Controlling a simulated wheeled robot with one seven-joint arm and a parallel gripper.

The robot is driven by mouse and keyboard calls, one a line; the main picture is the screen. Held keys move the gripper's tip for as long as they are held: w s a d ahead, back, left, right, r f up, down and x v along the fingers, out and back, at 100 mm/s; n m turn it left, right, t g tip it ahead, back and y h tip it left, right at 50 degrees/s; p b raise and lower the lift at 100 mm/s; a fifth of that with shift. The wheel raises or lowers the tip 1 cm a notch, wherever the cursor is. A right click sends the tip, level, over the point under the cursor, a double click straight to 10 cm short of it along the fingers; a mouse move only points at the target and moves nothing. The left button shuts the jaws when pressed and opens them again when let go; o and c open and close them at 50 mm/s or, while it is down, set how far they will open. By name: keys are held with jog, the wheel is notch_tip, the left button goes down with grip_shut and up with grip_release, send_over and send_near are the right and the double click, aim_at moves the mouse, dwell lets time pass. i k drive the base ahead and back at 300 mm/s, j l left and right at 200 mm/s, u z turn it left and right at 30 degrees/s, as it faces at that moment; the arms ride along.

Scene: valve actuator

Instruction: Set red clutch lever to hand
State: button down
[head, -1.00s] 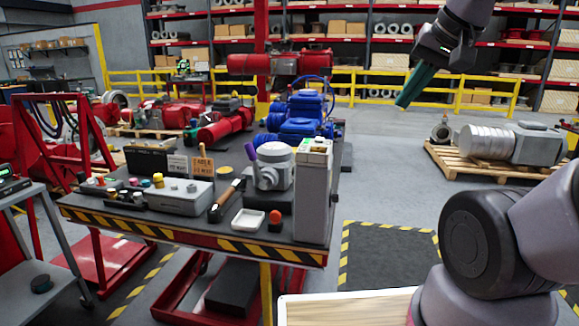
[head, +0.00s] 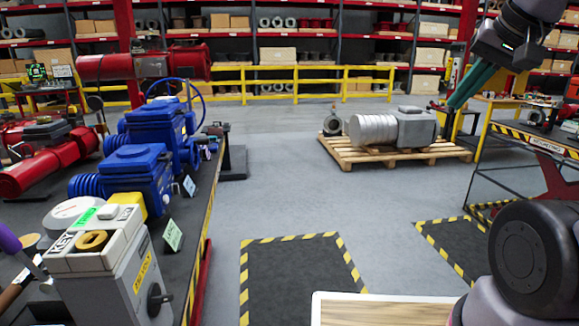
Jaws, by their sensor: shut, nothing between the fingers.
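I cannot make out a red clutch lever in the head view. Two blue actuators (head: 140,178) stand on the workbench at the left, the nearer one with a ribbed cylinder on its left side. A grey control box (head: 105,265) stands at the near left, with a yellow key switch, a green label marked HAND or similar too small to be sure, and a black knob on its side. My gripper (head: 455,102) is raised at the upper right, its teal fingers together and empty, pointing down-left. It is far from the bench and apart from everything.
A wooden pallet (head: 380,154) carries a grey motor at the back. Striped floor mats (head: 300,280) lie in the middle. A second bench (head: 535,140) stands at the right. A yellow rail (head: 300,78) runs before the shelves. Open floor lies between the benches.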

aim_at(141, 95)
jog(key=i+l+z, duration=0.15)
jog(key=i, duration=0.25)
jog(key=i+z, duration=0.15)
jog(key=i, duration=0.25)
jog(key=i+u, duration=0.35)
jog(key=i, duration=0.35)
jog(key=i+l+u, duration=0.3)
jog(key=i, duration=0.4)
jog(key=i+j+u, duration=0.15)
jog(key=i, duration=1.65)
jog(key=i+u, duration=0.25)
jog(key=i, duration=0.15)
jog(key=i+l+u, duration=0.3)
jog(key=i+u, duration=0.15)
jog(key=u, duration=0.25)
jog(key=i+u, duration=0.2)
jog(key=u, duration=0.2)
jog(key=i+u, duration=0.2)
jog(key=u, duration=0.2)
jog(key=i+l+u, duration=0.1)
jog(key=u, duration=0.3)
jog(key=i+l+u, duration=0.1)
jog(key=i+u, duration=0.15)
jog(key=u, duration=0.15)
jog(key=i+l+u, duration=0.15)
jog(key=u, duration=0.25)
jog(key=k+j, duration=0.1)
jog(key=j, duration=0.15)
jog(key=k+j, duration=0.1)
jog(key=j, duration=0.2)
